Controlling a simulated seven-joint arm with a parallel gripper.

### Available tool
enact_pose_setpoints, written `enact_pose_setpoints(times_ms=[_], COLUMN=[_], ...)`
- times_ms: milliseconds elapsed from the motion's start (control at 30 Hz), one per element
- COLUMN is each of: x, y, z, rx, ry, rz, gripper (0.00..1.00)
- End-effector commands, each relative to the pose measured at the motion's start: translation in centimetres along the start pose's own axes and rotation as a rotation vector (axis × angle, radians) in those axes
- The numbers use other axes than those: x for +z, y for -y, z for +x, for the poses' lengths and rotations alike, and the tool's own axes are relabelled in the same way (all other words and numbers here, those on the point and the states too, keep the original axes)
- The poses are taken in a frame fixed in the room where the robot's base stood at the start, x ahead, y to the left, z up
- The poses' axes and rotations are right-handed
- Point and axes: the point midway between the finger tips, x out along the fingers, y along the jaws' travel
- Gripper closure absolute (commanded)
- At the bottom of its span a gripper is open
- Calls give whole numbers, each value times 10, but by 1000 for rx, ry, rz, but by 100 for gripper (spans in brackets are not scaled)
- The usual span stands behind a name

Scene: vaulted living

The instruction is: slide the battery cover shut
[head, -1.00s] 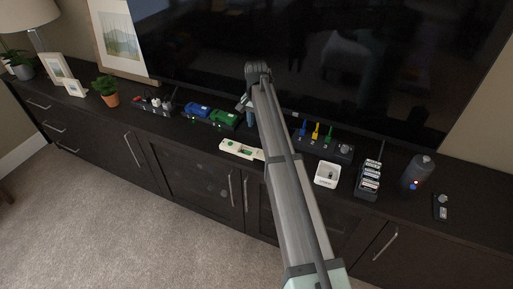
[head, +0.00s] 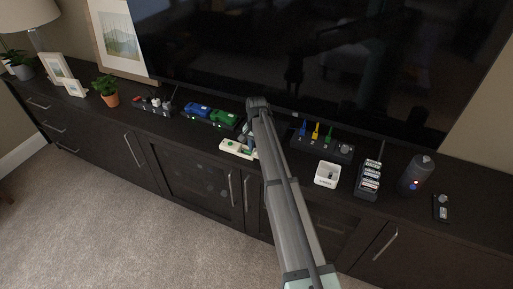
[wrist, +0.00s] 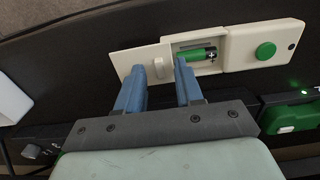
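A cream device lies on the cabinet top; in the wrist view its body (wrist: 240,44) has a round green button and an open compartment. A green battery (wrist: 192,55) shows in the compartment. The flat battery cover (wrist: 128,58) sits to the left of the opening, with a small raised tab (wrist: 158,65). My gripper (wrist: 160,68) is open, its two blue fingers apart on either side of the tab in the picture; I cannot tell whether they touch it. In the head view my arm partly hides the device (head: 232,148).
A charger with green and blue packs (head: 210,115) is behind left. Blue, yellow and green tools (head: 316,132) stand behind right, near the television (head: 330,60). The cabinet's front edge is close.

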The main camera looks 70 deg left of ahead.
Motion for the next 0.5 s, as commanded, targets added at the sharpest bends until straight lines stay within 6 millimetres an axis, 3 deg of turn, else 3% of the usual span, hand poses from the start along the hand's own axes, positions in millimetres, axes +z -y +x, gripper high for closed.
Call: enact_pose_setpoints(times_ms=[300, 500], x=[0, 0], y=[0, 0], z=[2, 2], rx=[0, 0], ry=[0, 0], rz=[0, 0], gripper=[64, 82])
